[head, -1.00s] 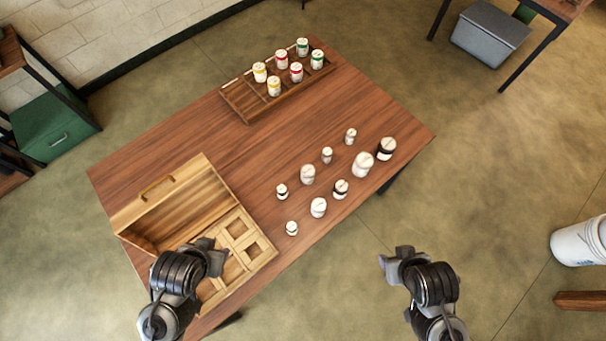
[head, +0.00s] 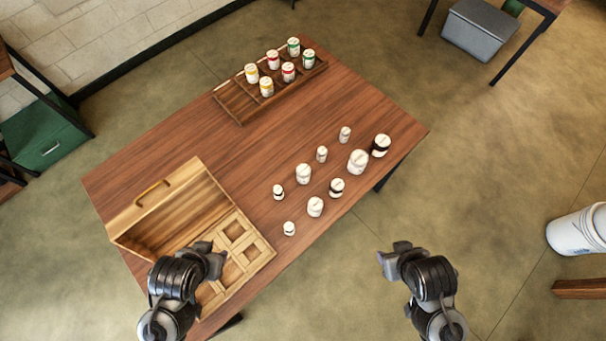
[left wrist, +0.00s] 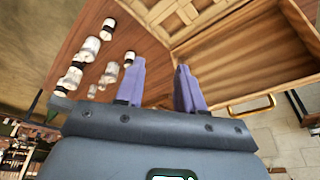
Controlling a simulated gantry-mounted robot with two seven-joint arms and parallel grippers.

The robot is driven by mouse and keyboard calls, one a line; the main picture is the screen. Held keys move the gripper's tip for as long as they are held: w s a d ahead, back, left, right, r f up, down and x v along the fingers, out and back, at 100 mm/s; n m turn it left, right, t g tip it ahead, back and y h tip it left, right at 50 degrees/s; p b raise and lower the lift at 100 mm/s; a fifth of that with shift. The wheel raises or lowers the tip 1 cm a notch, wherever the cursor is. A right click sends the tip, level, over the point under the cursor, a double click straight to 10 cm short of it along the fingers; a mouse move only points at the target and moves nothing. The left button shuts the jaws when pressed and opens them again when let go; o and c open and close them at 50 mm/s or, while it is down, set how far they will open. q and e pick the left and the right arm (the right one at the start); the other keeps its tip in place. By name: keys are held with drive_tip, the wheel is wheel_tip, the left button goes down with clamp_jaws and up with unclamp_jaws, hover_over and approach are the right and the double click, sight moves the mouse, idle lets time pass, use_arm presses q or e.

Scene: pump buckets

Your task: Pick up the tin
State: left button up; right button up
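Several small tins with yellow, red and green labels, such as a yellow one (head: 266,87), a red one (head: 288,71) and a green one (head: 309,58), stand in a wooden rack (head: 232,105) at the table's far end. Several white and black-banded jars, such as a large one (head: 358,161), stand loose on the table; some also show in the left wrist view (left wrist: 90,48). My left gripper (head: 217,263) is over the wooden box; its purple fingers (left wrist: 160,75) are apart and empty. My right gripper (head: 384,263) is off the table's front right edge; its fingers are unclear.
The open wooden box (head: 262,262) with a compartmented tray and a raised lid (head: 152,200) takes the table's near left. The table (head: 180,130) is clear between box and rack. A white bucket (head: 578,232) stands on the right, and a grey bin (head: 480,30) at the back right.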

use_arm(q)
drive_tip(key=shift+a, duration=0.1)
drive_tip(key=o, duration=0.9)
